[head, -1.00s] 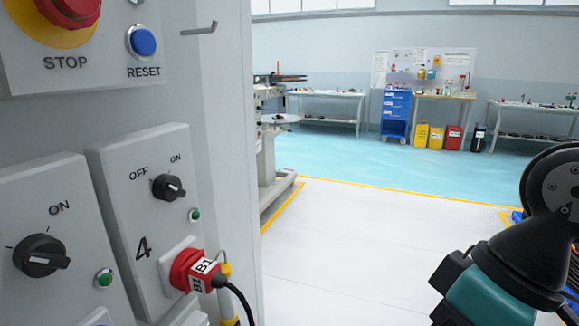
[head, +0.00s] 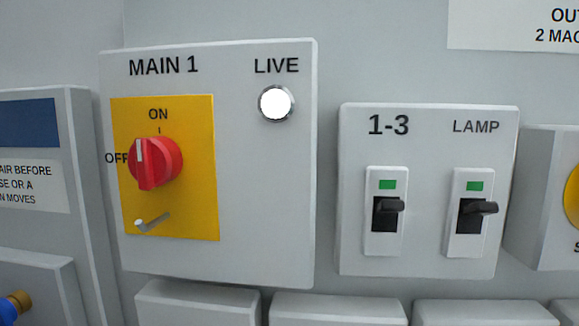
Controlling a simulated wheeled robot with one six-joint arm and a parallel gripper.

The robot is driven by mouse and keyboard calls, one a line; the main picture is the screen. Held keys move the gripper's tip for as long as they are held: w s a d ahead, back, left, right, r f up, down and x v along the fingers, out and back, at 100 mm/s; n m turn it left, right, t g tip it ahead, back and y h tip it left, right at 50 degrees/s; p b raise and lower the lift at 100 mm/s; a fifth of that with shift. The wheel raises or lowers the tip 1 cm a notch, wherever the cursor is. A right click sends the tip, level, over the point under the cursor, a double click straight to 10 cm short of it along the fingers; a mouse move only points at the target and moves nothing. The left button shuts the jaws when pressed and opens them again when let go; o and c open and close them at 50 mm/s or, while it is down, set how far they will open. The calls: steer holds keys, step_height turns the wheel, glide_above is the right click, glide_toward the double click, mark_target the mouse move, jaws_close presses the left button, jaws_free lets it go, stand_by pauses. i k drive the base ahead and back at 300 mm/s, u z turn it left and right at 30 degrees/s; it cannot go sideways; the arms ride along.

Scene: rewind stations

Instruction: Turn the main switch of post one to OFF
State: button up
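The main switch (head: 154,163) is a red rotary knob on a yellow plate (head: 190,215), in the box labelled MAIN 1 (head: 262,200), at the left of the head view. ON is printed above the knob and OFF to its left. The round LIVE lamp (head: 276,104) on the same box is bright white. My gripper is not in view, and nothing touches the knob.
A small metal lever or pin (head: 152,222) sticks out below the knob. To the right, a box (head: 425,262) carries two black toggles, 1-3 (head: 387,212) and LAMP (head: 475,214), each with a green flag. A panel with a blue sign (head: 30,123) stands at the left.

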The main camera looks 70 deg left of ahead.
mark_target(154, 161)
steer(key=u, duration=2.4)
